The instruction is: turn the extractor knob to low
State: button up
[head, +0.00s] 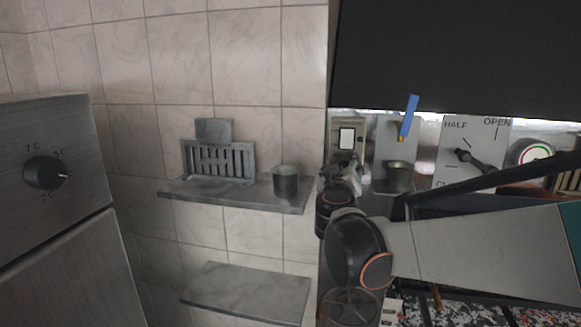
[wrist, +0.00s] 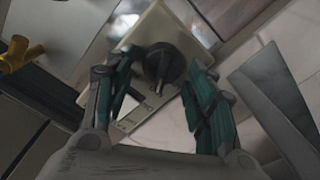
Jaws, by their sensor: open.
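The extractor knob (wrist: 163,66) is a round black knob with a pale mark on a cream plate (wrist: 140,30) in the wrist view. Small lettering on the plate is too blurred to read. My gripper (wrist: 160,76) is open, with one teal-padded finger on each side of the knob. I cannot tell whether either finger touches it. In the head view my gripper (head: 340,172) is in front of the lower part of a cream plate (head: 346,130) with a white switch. The knob is hidden there.
A blue-handled valve (head: 409,116), a metal cup (head: 397,177) and a HALF/OPEN lever (head: 474,160) are right of my gripper. A shelf (head: 235,199) with a rack (head: 218,160) and another cup (head: 285,183) is left. A dark hood (head: 460,50) hangs above.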

jog(key=c, duration=1)
jog(key=shift+o, duration=0.2)
jog(key=shift+s+a+f+n+b, duration=0.15)
jog(key=shift+n+b, duration=0.45)
jog(key=shift+n, duration=1.4)
jog(key=shift+w+a+f+n+b, duration=0.15)
jog(key=shift+n+b, duration=0.5)
jog(key=shift+n, duration=1.35)
jog(key=shift+s+a+f+n+b, duration=0.15)
jog(key=shift+n+b, duration=0.45)
jog(key=shift+n, duration=1.4)
jog(key=shift+r, duration=0.1)
